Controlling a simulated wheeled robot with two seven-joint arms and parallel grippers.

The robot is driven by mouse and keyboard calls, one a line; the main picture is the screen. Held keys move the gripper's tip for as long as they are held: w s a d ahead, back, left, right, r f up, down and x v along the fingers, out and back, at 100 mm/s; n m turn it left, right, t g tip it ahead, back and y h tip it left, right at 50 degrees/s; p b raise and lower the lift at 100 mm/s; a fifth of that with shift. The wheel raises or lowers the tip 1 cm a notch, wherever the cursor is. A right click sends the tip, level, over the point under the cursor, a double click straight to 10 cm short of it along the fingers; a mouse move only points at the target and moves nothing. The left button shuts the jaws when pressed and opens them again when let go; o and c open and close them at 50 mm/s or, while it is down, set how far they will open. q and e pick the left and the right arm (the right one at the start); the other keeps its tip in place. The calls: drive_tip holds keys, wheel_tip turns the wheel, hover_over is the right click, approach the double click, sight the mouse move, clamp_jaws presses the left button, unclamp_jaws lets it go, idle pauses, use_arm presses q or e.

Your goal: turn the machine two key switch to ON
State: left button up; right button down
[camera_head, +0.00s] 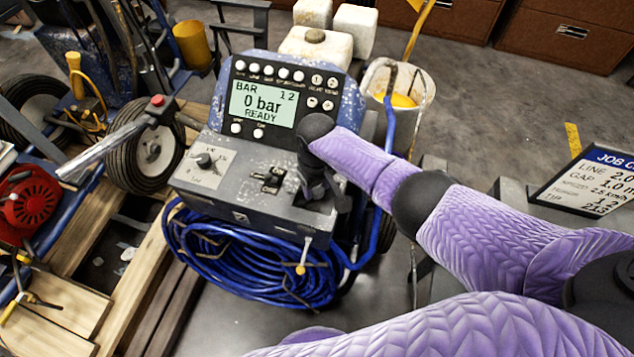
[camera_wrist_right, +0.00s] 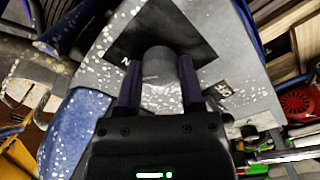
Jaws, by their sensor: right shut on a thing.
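The machine (camera_head: 250,205) is a speckled grey and blue striper with a control box in the middle of the head view. Its display (camera_head: 262,103) reads "0 bar" and "READY". My right gripper (camera_head: 312,188) is at the right end of the control box, pointing down, and hides what is under it there. In the right wrist view its two dark fingers (camera_wrist_right: 158,85) are shut on a round grey switch piece (camera_wrist_right: 157,64), which sits on a black plate (camera_wrist_right: 190,32). A letter "N" shows beside it. I cannot read the switch position. My left gripper is not in view.
A dial (camera_head: 205,160) and a small lever switch (camera_head: 270,180) sit on the same panel, left of my gripper. A coiled blue hose (camera_head: 250,270) hangs below. A white bucket (camera_head: 400,85) stands behind, and a job board (camera_head: 590,180) is at right.

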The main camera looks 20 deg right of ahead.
sight(316, 188)
idle(0.3)
drive_tip(key=shift+c, duration=1.1)
unclamp_jaws()
wheel_tip(316, 188, up, 9)
drive_tip(key=p, duration=0.5)
drive_tip(key=shift+r, duration=0.1)
drive_tip(key=shift+r+p, duration=0.3)
drive_tip(key=shift+r, duration=0.1)
